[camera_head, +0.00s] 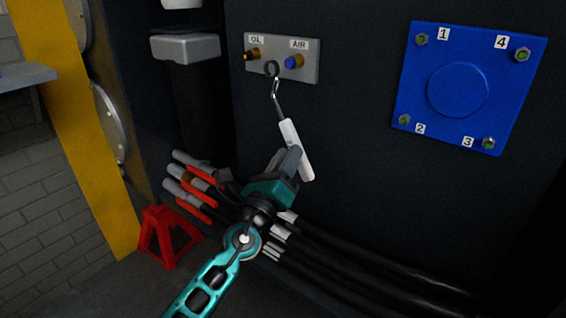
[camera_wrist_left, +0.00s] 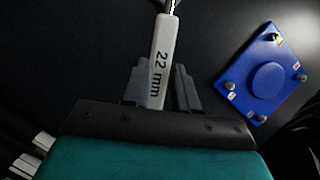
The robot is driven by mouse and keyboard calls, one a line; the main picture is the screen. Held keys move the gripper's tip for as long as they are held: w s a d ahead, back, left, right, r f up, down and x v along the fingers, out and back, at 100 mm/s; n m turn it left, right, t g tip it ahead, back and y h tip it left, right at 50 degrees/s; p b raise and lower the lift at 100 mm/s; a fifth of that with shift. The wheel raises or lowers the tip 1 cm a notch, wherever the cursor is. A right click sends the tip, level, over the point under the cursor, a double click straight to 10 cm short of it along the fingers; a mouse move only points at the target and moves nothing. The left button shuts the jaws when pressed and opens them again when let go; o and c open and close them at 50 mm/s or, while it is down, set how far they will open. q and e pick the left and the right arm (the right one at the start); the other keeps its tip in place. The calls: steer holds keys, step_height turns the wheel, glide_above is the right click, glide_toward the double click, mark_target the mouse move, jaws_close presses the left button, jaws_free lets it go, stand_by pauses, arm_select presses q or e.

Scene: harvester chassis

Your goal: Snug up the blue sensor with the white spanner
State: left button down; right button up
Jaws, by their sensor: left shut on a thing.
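My left gripper (camera_head: 291,163) is shut on the white handle of the spanner (camera_head: 296,148). In the left wrist view the handle (camera_wrist_left: 162,58) reads "22 mm" between the fingers (camera_wrist_left: 160,88). The blue sensor (camera_head: 292,63) sits at the right of the plate, under the label "AIR". The ring appears apart from the blue sensor, to its left. A dark sensor with an orange tip (camera_head: 252,55) sits under the label "OL". My right gripper is not in view.
A blue square cover (camera_head: 418,75) with several numbered bolts is on the dark wall at right. Hoses with red sleeves (camera_head: 196,190) run below my gripper. A red stand (camera_head: 165,240) is on the floor at left. A grey box (camera_head: 185,46) hangs left of the plate.

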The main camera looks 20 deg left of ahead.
arm_select(q)
steer(key=w, duration=0.1)
steer(key=w+d+b, duration=0.1)
steer(key=w, duration=0.1)
steer(key=shift+d, duration=0.1)
steer(key=shift+w+d, duration=0.1)
steer(key=shift+w, duration=0.15)
steer(key=shift+r, duration=0.15)
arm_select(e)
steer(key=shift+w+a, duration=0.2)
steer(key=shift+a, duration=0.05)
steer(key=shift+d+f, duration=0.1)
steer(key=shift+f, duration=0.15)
arm_select(q)
steer(key=shift+w, duration=0.1)
steer(key=shift+w+d+b, duration=0.25)
steer(key=shift+w+b, duration=0.05)
steer(key=shift+w, duration=0.2)
steer(key=shift+w+d+b, duration=0.2)
steer(key=shift+w+b, duration=0.1)
steer(key=shift+w, duration=0.2)
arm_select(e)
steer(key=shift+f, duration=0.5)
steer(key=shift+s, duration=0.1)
